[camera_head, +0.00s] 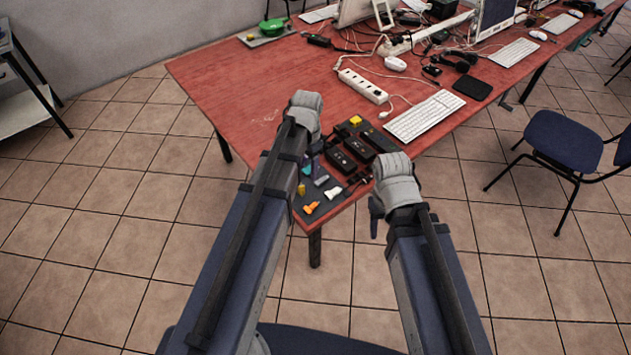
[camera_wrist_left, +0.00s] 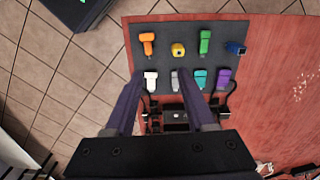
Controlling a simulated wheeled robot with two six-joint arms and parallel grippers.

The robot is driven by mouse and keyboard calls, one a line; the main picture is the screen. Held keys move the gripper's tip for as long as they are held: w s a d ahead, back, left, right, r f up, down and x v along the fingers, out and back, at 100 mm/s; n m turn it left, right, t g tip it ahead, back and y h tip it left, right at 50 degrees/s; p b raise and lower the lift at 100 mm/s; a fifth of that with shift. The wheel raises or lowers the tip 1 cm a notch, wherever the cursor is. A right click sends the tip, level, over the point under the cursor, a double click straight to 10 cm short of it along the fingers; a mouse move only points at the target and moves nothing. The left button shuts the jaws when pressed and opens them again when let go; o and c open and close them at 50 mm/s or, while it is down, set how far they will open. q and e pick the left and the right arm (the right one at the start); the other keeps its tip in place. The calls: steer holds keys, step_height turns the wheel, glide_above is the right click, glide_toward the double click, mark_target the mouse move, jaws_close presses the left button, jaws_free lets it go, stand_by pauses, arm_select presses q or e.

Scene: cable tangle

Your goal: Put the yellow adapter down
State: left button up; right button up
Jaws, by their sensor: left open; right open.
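The yellow adapter (camera_wrist_left: 178,50) lies on the dark grey mat (camera_wrist_left: 190,62), between the orange adapter (camera_wrist_left: 147,43) and the green adapter (camera_wrist_left: 205,41). In the head view the yellow adapter (camera_head: 301,190) shows beside my left forearm. My left gripper (camera_wrist_left: 161,74) is open, with nothing held between its fingers. The white adapter (camera_wrist_left: 151,80) and grey adapter (camera_wrist_left: 175,80) show between its fingers, and the yellow adapter is beyond the fingertips. My right gripper (camera_head: 376,212) is open and empty, off the table's near edge; its fingers are mostly hidden.
Blue (camera_wrist_left: 235,48), teal (camera_wrist_left: 200,78) and purple (camera_wrist_left: 224,77) adapters also lie on the mat. Black boxes (camera_head: 358,150) with cables stand behind it. A white power strip (camera_head: 363,86) and keyboard (camera_head: 424,116) lie farther back. The red table's (camera_head: 230,90) left part is clear.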

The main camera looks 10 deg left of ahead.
arm_select(q)
steer(key=s+d+n+y, duration=0.1)
steer(key=s+d+n, duration=0.2)
steer(key=s+d, duration=0.8)
steer(key=s, duration=0.4)
steer(key=shift+d, duration=0.2)
steer(key=shift+r, duration=0.1)
